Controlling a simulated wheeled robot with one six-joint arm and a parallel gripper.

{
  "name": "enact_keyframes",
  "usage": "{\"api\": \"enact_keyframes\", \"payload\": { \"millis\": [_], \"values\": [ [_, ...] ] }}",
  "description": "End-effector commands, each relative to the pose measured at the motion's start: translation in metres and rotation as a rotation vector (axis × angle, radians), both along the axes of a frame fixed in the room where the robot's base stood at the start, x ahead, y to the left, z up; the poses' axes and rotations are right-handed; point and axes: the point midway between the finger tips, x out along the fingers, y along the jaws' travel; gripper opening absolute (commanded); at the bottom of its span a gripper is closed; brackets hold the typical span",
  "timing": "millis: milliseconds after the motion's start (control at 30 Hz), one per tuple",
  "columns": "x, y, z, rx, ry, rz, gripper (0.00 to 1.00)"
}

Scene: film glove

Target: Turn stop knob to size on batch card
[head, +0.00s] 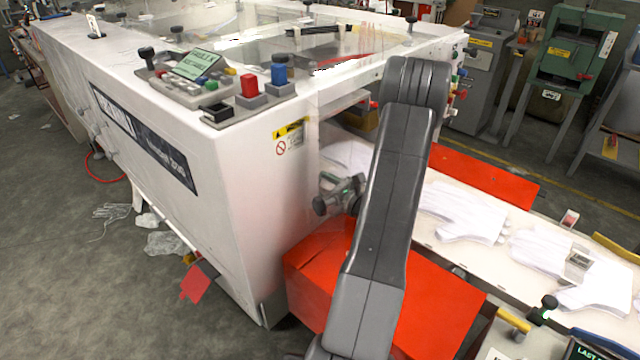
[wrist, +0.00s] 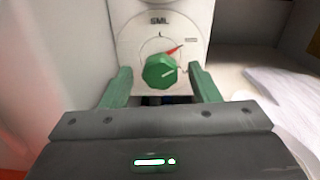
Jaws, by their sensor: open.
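The green stop knob (wrist: 159,71) sits on a pale dial plate (wrist: 141,28) in the wrist view. The plate is marked "SML", with an "L" above the knob and blurred marks to the right. A red pointer (wrist: 174,49) reaches up and right from the knob, towards a small unreadable mark. My gripper (wrist: 160,76) is open, its green fingers on either side of the knob with visible gaps. In the head view my gripper (head: 342,192) is beside the white machine's end, partly behind my arm; the knob cannot be made out there. I cannot identify the batch card.
The white machine (head: 236,175) fills the left and carries a control panel (head: 190,85) on top. Red panels (head: 440,305) lie close below my arm. White gloves (head: 460,215) lie along the pale table at right. White fabric (wrist: 280,88) shows right of the fingers.

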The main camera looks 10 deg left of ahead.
Motion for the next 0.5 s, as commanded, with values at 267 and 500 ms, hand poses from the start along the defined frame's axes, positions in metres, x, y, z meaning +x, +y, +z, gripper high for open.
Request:
{"api": "enact_keyframes", "payload": {
  "millis": [267, 500],
  "values": [
    [0.0, -0.0002, 0.0, 0.0, 0.0, 0.0, 0.28],
    [-0.0001, -0.0003, -0.0004, -0.002, -0.003, 0.0, 0.11]
  ]
}}
